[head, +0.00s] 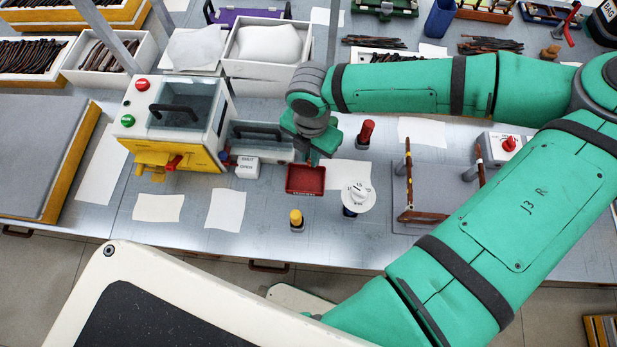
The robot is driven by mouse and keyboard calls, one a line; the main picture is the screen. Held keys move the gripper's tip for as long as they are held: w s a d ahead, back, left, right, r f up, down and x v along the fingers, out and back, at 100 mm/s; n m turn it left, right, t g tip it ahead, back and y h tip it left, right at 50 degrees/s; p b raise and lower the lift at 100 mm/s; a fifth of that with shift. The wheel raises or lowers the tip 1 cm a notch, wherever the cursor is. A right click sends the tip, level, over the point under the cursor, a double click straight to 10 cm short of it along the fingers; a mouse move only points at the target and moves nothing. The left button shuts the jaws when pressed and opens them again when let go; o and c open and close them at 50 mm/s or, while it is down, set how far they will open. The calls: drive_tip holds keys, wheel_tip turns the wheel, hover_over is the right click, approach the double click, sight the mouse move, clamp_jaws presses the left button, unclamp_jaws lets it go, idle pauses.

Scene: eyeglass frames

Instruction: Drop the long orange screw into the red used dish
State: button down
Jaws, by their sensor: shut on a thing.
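The red dish (305,182) is a small open tray on the grey bench, near the middle of the head view. My green gripper (309,160) points down just above the dish's back edge. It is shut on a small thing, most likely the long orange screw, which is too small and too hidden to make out. I see no loose orange screw elsewhere on the bench. I cannot tell whether anything lies in the dish.
A white-and-yellow machine (177,120) stands to the left. A white dial (357,194) is right of the dish, with a yellow-topped post (296,218) in front and a red-handled post (366,133) behind. A wooden frame stand (440,190) is further right. Paper sheets lie about.

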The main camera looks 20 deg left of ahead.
drive_tip(key=shift+f, duration=1)
drive_tip(key=c, duration=1.7)
unclamp_jaws()
drive_tip(key=shift+r, duration=0.1)
wheel_tip(320, 180, up, 11)
drive_tip(key=shift+f, duration=0.15)
